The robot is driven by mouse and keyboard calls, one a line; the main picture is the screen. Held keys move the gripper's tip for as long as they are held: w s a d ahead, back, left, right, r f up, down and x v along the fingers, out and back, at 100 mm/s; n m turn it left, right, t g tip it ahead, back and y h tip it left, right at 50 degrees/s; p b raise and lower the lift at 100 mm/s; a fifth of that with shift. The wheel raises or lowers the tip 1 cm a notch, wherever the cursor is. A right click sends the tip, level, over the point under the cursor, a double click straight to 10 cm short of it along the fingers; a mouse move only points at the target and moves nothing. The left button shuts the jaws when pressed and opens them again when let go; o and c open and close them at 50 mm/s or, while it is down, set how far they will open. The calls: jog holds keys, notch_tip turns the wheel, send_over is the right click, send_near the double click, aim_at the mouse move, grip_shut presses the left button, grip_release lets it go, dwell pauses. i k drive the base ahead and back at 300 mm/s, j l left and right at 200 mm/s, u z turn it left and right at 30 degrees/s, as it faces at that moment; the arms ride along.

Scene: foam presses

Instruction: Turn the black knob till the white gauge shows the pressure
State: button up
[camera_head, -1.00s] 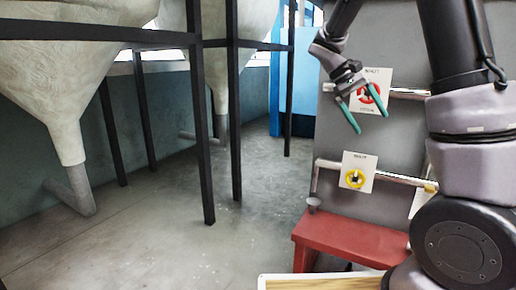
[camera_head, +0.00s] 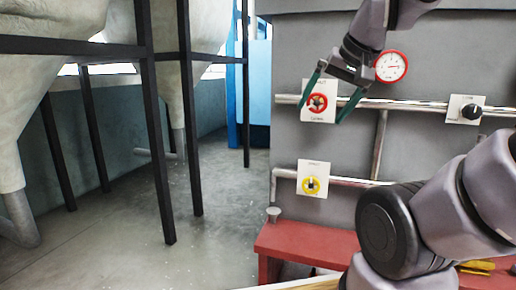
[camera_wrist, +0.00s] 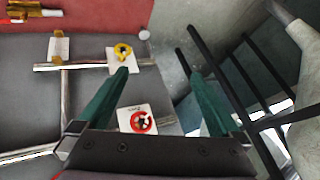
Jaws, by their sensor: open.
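The black knob (camera_head: 470,111) sits on a white plate on the upper pipe, at the right of the head view. The white gauge (camera_head: 391,66) has a red rim and a needle; its reading is too small to tell. My gripper (camera_head: 319,115) is open and empty, its green fingers in front of the red handwheel's plate, left of the gauge and well left of the black knob. In the wrist view my gripper (camera_wrist: 160,72) has nothing between its fingers. Neither black knob nor gauge shows there.
A red handwheel (camera_head: 318,103) on the upper pipe and a yellow knob (camera_head: 311,185) on the lower pipe stand near my gripper. A red bench (camera_head: 310,240) juts out below. Black-framed hoppers (camera_head: 160,130) stand left, with clear floor between.

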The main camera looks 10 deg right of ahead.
aim_at(472, 112)
jog(key=i+j, duration=0.4)
jog(key=j+z, duration=0.15)
jog(key=z, duration=1.8)
